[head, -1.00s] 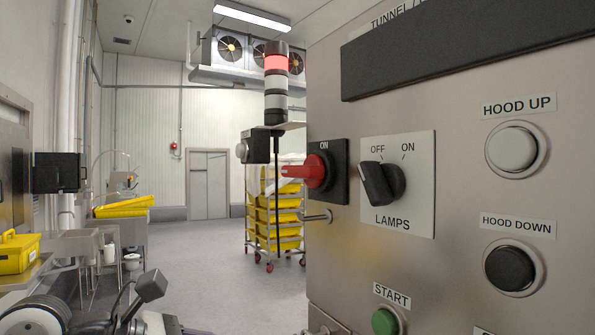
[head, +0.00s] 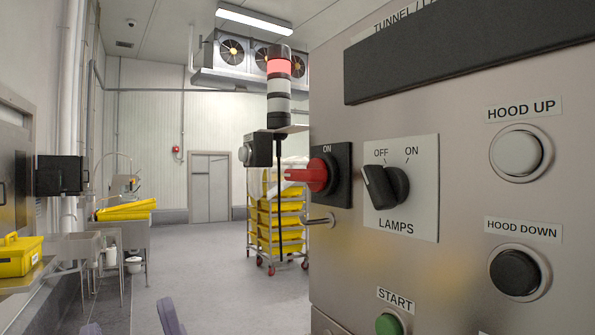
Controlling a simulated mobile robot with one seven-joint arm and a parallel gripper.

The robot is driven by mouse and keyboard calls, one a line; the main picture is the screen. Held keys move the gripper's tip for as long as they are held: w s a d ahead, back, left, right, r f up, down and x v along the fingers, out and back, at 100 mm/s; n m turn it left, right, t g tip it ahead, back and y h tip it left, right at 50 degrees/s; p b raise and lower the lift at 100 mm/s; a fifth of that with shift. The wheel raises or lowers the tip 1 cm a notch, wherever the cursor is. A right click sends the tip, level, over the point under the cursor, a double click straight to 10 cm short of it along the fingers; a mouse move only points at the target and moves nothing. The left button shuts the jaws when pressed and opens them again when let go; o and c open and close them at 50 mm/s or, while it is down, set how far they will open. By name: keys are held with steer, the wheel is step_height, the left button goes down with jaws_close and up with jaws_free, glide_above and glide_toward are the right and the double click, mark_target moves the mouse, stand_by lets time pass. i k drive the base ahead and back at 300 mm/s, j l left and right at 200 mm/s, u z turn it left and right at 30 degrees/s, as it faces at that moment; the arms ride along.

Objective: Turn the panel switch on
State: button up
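The grey metal control panel (head: 450,270) fills the right side of the head view. On it, a black rotary switch (head: 385,187) sits on a white plate marked OFF, ON and LAMPS; its knob points up-left, toward OFF. To its left, a red rotary handle (head: 308,174) on a black plate marked ON lies pointing left. My gripper (head: 130,315) shows only as two purplish fingertips at the bottom left edge. They are apart with floor between them, well left of and below the panel, touching nothing visible. The rest of the gripper is out of frame.
The panel also carries a white HOOD UP button (head: 520,152), a black HOOD DOWN button (head: 515,273) and a green START button (head: 389,325). A signal tower (head: 279,88) stands beside it. A rack of yellow crates (head: 278,225) stands behind; floor left of it is clear.

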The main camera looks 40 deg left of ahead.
mark_target(315, 175)
steer(key=l+u, duration=0.15)
steer(key=u, duration=0.9)
steer(key=k+j, duration=0.05)
